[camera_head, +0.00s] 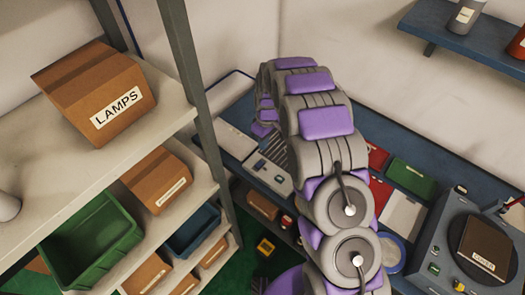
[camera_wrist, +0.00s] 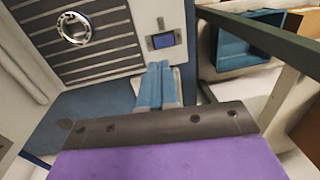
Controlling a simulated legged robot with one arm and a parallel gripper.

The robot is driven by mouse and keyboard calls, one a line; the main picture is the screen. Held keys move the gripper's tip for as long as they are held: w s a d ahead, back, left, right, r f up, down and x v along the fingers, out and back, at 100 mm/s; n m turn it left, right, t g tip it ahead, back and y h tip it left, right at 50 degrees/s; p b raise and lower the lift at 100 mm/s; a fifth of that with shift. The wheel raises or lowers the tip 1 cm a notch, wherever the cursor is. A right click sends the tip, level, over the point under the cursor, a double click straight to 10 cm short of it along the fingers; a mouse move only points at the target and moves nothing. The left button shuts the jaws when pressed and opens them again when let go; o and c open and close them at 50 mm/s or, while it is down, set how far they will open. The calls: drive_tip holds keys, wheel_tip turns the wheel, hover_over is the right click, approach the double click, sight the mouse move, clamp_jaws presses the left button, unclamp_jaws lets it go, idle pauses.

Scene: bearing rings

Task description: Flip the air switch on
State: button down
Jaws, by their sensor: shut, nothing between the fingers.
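A pale panel with a small blue-grey display (camera_wrist: 163,40) shows at the top middle of the wrist view. A small upright part (camera_wrist: 160,22) stands just above the display; I cannot tell whether it is the air switch or how it is set. In the head view a pale device (camera_head: 268,176) on the blue bench looks like the same unit. My gripper (camera_wrist: 157,68) shows two blue fingers pressed together and empty, pointing toward the panel just below the display. I cannot tell whether the fingertips touch it. In the head view my arm hides the gripper.
A metal ring (camera_wrist: 74,28) lies on a dark slatted plate left of the display. A shelf post (camera_wrist: 282,96) and a blue bin (camera_wrist: 248,38) are close on the right. In the head view, shelves hold a lamps box (camera_head: 97,92) and a green bin (camera_head: 92,240).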

drive_tip(key=r, duration=0.4)
drive_tip(key=shift+w+a+r, duration=0.15)
drive_tip(key=shift+w+r, duration=0.1)
drive_tip(key=shift+s+a+r, duration=0.2)
drive_tip(key=shift+s+a, duration=0.3)
drive_tip(key=shift+s, duration=0.2)
drive_tip(key=shift+d+f, duration=0.1)
drive_tip(key=shift+f, duration=0.05)
